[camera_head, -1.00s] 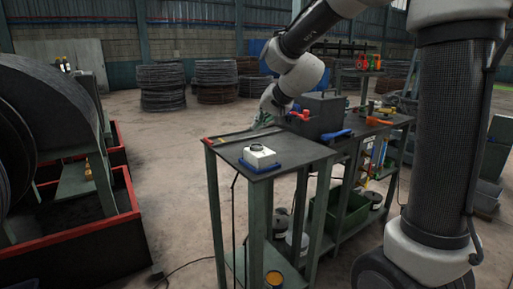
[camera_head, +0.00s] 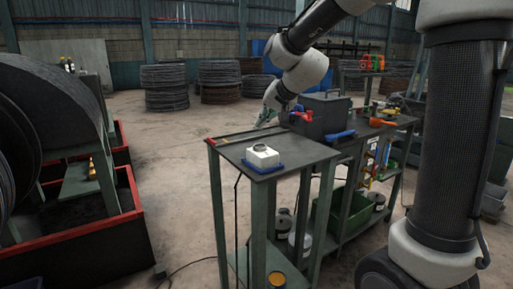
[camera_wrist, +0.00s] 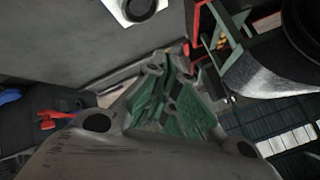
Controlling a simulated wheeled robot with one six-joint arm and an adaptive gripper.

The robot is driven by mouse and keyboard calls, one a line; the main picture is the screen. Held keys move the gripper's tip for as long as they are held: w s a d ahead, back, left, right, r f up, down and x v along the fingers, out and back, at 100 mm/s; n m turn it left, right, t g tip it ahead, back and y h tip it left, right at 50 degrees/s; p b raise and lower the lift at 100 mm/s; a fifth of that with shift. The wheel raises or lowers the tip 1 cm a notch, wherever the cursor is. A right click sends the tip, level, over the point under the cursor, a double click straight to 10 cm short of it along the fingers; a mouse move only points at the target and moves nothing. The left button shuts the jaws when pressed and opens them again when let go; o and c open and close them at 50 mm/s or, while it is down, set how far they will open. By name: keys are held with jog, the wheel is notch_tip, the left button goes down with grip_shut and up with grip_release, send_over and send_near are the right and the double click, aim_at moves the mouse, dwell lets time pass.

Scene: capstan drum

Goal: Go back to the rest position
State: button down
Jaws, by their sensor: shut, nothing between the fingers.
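My gripper (camera_head: 265,117) points down over the far side of the workbench, beyond the white box, in the head view. It is small and partly hidden by my wrist there. In the wrist view my green-and-grey gripper (camera_wrist: 178,60) fills the middle, with its fingers together and nothing held. The grey bench top (camera_head: 235,150) lies beneath it. I cannot tell the exact gap between the fingertips and the bench.
A white box with a dark round top (camera_head: 262,157) sits on a blue base on the bench's near part. A dark toolbox (camera_head: 325,112), a red-handled item (camera_head: 303,116) and a blue item (camera_head: 338,135) lie close right. A large drum (camera_head: 55,110) stands left. Open floor lies between.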

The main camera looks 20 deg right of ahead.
jog(key=s+f+n+g, duration=0.2)
jog(key=s+f+g, duration=0.1)
jog(key=s+f, duration=0.3)
jog(key=s+d+h, duration=0.1)
jog(key=s+d, duration=0.3)
jog(key=s, duration=0.5)
jog(key=s+d+r+n+h, duration=0.1)
jog(key=s+d, duration=0.4)
jog(key=s, duration=0.5)
jog(key=s+d+r+n+g+h, duration=0.1)
jog(key=s+d, duration=0.4)
jog(key=s, duration=0.4)
jog(key=shift+s+r+h, duration=0.2)
jog(key=shift+r+h, duration=0.05)
jog(key=shift+h, duration=0.15)
jog(key=shift+a, duration=0.15)
